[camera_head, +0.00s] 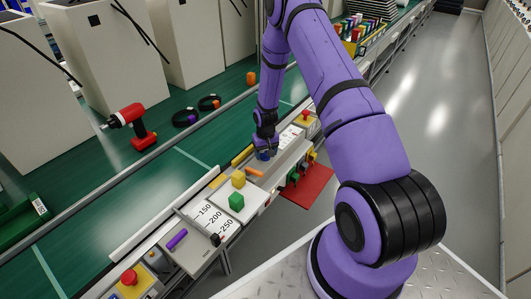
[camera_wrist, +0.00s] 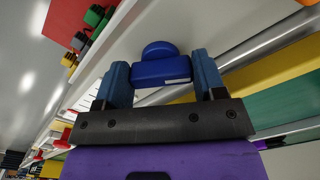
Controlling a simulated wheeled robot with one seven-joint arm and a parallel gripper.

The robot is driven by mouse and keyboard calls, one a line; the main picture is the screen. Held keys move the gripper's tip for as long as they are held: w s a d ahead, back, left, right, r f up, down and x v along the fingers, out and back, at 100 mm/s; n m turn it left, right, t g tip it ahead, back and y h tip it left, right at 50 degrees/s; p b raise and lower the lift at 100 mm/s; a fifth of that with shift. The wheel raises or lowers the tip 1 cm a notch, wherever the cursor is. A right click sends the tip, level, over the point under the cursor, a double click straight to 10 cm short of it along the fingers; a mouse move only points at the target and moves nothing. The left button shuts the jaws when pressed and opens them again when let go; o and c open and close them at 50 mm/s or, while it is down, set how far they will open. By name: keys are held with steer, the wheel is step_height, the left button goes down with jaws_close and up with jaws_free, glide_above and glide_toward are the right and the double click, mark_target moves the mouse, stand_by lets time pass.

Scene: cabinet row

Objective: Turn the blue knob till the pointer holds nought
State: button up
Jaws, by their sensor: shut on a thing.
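My gripper (camera_head: 265,147) reaches down to the panel ledge in the middle of the head view. In the wrist view my gripper (camera_wrist: 160,72) has its two blue-grey fingers on either side of the blue knob (camera_wrist: 160,70) and is shut on it. The knob has a rounded part beyond the fingers, close to the pale panel. In the head view the knob (camera_head: 265,155) is mostly hidden by the fingers. A white scale card (camera_head: 212,218) reads 150, 200 and 250. Another pale marked card (camera_head: 290,135) lies beyond the gripper, its marks too small to read. I cannot make out where the pointer stands.
A red drill (camera_head: 134,126) is on the green bench. The aisle at right is clear.

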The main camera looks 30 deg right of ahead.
mark_target(266, 152)
steer(key=shift+n, duration=0.3)
steer(key=o, duration=0.6)
steer(key=shift+o, duration=0.2)
step_height(266, 152, up, 11)
stand_by(0.4)
stand_by(0.4)
